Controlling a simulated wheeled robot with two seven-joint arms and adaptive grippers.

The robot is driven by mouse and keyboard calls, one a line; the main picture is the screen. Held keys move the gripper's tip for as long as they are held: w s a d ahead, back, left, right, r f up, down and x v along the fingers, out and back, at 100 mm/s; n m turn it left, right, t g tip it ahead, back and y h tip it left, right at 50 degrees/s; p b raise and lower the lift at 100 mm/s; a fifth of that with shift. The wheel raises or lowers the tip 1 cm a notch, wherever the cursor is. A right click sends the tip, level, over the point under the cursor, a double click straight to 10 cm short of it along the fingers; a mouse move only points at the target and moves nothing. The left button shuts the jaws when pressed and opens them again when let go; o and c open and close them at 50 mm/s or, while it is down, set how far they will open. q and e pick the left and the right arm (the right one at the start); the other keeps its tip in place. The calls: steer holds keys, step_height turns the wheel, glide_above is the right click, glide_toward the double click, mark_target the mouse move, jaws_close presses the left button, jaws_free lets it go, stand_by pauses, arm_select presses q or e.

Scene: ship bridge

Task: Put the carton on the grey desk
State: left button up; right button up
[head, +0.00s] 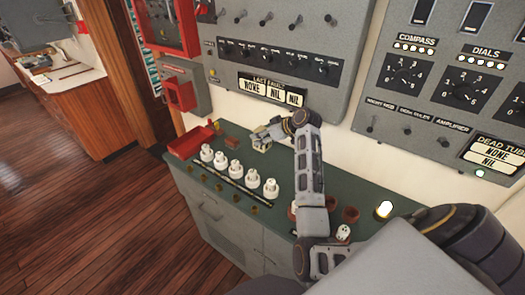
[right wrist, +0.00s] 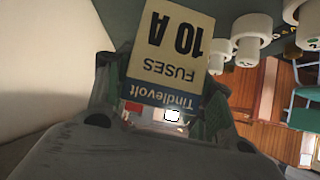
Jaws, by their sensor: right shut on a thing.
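The carton is a small cream box with a blue band, printed "FUSES 10 A" and "Tindlevolt". It fills the upper middle of the right wrist view (right wrist: 172,48), upside down there, between my two fingers. In the head view the carton (head: 261,147) is small and partly covered by my right gripper (head: 262,138), which is shut on it. They are over the back part of the green top of a grey cabinet desk (head: 222,222), close to the wall panel. I cannot tell whether the carton touches the top. My left gripper is not in view.
Several white fuse knobs (head: 235,168) stand in a row along the desk's front. A red tray (head: 188,146) and a small brown block (head: 231,142) are left of the carton. Brown round sockets (head: 350,214) and a lit lamp (head: 384,209) are at the right.

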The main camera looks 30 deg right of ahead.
mark_target(262, 148)
steer(key=shift+f, duration=1.65)
steer(key=shift+f+p, duration=0.45)
steer(key=shift+f, duration=1.45)
steer(key=o, duration=1.3)
steer(key=shift+f, duration=0.1)
steer(key=shift+c, duration=0.2)
steer(key=b+v, duration=0.1)
steer(key=v, duration=1.1)
